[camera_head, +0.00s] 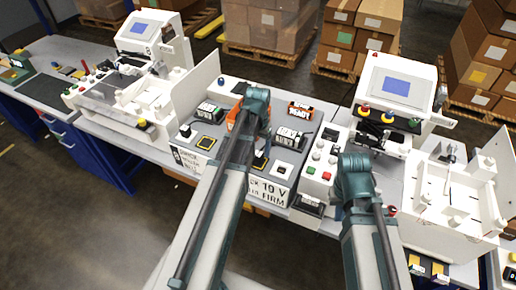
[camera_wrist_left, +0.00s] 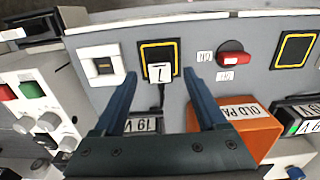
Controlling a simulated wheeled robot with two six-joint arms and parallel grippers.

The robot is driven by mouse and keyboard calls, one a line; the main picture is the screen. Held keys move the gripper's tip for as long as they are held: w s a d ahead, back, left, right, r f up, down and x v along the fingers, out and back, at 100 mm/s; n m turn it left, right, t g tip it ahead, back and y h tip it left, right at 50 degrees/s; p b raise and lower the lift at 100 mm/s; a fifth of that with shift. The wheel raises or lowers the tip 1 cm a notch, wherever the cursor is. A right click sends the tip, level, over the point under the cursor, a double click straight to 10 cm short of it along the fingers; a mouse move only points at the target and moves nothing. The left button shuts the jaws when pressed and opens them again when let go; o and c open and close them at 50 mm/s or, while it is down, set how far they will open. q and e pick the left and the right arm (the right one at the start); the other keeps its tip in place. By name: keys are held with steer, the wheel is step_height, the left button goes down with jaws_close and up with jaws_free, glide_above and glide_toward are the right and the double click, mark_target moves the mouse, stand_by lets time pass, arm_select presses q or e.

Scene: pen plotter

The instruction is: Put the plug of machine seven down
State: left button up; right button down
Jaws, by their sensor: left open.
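The plug with the white number tag (camera_wrist_left: 160,73) is on the yellow-outlined black pad (camera_wrist_left: 145,50) in the left wrist view. The tag appears upside down and looks like a 7. A dark cable runs from the plug toward a box marked 19 V (camera_wrist_left: 146,125). My left gripper (camera_wrist_left: 157,78) is open, with one finger on each side of the plug and a gap on both sides. In the head view my arm hides the left jaws. My right wrist (camera_head: 355,178) is at the right, over the bench; its jaws cannot be made out clearly.
A white switch (camera_wrist_left: 101,66), a red rocker (camera_wrist_left: 232,57) and another outlined pad (camera_wrist_left: 297,50) lie nearby. White machines with screens (camera_head: 140,30) (camera_head: 395,85) stand on both sides.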

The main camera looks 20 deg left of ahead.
mark_target(258, 154)
arm_select(q)
step_height(258, 154, up, 9)
steer(key=p, duration=0.8)
steer(key=s+d+m, duration=0.1)
steer(key=s+d, duration=0.6)
steer(key=d, duration=0.3)
steer(key=s+d+m+y, duration=0.1)
steer(key=s+d+m, duration=0.1)
steer(key=s+d, duration=0.5)
steer(key=d, duration=0.3)
steer(key=shift+s, duration=0.35)
arm_select(e)
step_height(258, 154, up, 9)
steer(key=shift+f, duration=0.15)
arm_select(q)
steer(key=shift+f+b, duration=0.2)
steer(key=shift+b, duration=0.1)
arm_select(e)
steer(key=shift+f, duration=0.1)
arm_select(q)
step_height(258, 154, down, 10)
steer(key=b, duration=1)
arm_select(e)
step_height(258, 154, down, 10)
